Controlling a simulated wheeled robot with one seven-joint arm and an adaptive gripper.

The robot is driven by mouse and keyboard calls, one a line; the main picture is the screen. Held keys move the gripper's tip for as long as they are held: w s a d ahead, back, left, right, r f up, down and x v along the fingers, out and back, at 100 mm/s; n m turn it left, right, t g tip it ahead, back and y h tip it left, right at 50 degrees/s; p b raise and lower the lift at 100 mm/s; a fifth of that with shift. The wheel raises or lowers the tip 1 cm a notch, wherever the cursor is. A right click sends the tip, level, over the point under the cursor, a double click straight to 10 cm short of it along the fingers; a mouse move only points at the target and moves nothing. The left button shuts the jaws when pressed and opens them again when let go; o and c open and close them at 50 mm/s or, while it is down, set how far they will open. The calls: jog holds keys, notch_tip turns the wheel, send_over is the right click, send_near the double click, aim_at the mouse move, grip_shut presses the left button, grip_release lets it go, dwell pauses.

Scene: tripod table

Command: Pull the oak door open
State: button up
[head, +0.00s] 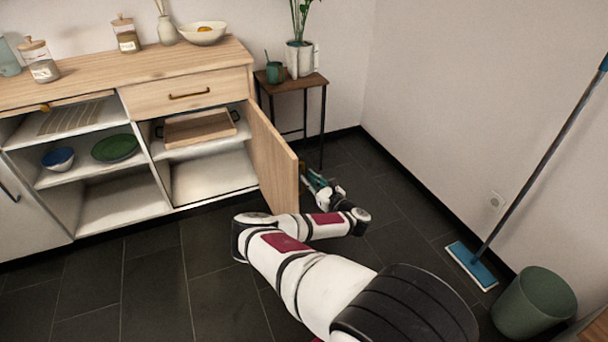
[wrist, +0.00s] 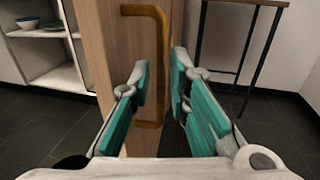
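The oak door (head: 272,158) is a light wood cabinet door hinged at the right end of the lower cabinet. It stands swung wide out from the cabinet front, and the shelves behind it show. Its brown bar handle (wrist: 160,66) is upright on the door face in the wrist view; the head view hides it behind the door. My gripper (head: 318,184) is beside the door's outer face, partly hidden by the door and my arm. In the wrist view its teal-padded fingers (wrist: 160,84) stand apart, one on each side of the handle bar, with small gaps.
A small side table (head: 290,84) with a plant and a green mug stands right of the cabinet. A wooden tray (head: 198,128) lies on a shelf inside. A mop (head: 470,266) and green bin (head: 534,302) stand at the right. The dark floor before the cabinet is clear.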

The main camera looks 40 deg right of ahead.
jog(key=s, duration=0.7)
jog(key=shift+s+a, duration=0.25)
jog(key=shift+a, duration=0.1)
